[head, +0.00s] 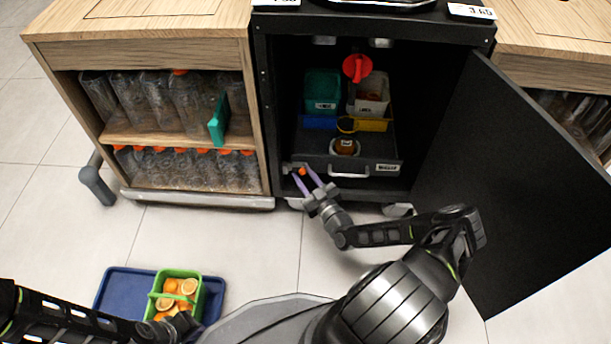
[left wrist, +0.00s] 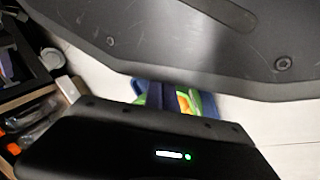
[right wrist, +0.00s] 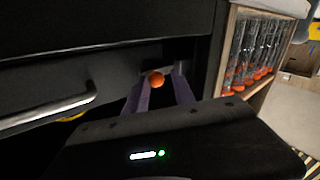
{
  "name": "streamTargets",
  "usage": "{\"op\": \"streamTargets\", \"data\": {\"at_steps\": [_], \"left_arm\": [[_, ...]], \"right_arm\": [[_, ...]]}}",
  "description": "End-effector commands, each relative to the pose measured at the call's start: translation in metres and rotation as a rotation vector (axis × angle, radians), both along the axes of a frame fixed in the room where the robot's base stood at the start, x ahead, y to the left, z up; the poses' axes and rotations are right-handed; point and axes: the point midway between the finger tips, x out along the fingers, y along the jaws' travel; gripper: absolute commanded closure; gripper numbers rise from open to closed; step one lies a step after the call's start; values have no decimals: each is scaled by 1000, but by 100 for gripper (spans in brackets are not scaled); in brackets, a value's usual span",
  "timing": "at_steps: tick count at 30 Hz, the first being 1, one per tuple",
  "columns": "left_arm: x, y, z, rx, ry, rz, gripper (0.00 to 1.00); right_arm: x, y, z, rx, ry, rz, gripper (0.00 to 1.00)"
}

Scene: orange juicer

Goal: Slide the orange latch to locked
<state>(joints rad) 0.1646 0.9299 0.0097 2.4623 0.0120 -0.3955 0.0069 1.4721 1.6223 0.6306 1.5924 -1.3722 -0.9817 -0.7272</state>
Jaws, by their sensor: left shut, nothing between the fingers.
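The orange latch knob (head: 302,171) is at the left front of the grey drawer, low in the black cabinet. In the right wrist view the knob (right wrist: 156,79) shows as a round orange end on a grey bar. My right gripper (head: 308,180) points at it from the front. Its two purple fingers are spread, one to each side of the knob, near its height; I cannot tell whether either touches it. My left gripper (head: 172,328) is low at the left by the green basket, shut and empty; its fingers show partly in the left wrist view (left wrist: 163,95).
The drawer (head: 385,166) has a silver handle (head: 350,173) right of the latch. The cabinet door (head: 520,190) stands open to the right. A wooden shelf (head: 180,135) with bottles is at left. The green basket (head: 197,306) of oranges sits on a blue tray (head: 112,290).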

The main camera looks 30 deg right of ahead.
Motion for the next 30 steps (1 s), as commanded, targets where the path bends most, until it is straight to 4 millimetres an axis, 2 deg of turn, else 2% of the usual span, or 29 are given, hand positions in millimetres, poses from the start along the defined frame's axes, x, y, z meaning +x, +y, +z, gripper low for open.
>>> {"op": "streamTargets", "data": {"at_steps": [8,18,21,30], "left_arm": [[0,0,5,0,0,-1,100],[-3,-1,21,3,2,-4,100],[-4,-1,23,2,4,-4,100],[-4,-1,23,2,6,-4,100]], "right_arm": [[-11,0,1,-1,2,0,70],[-63,4,2,-1,2,2,70],[-73,5,1,-1,1,2,70],[-78,5,0,0,-1,1,70]]}}
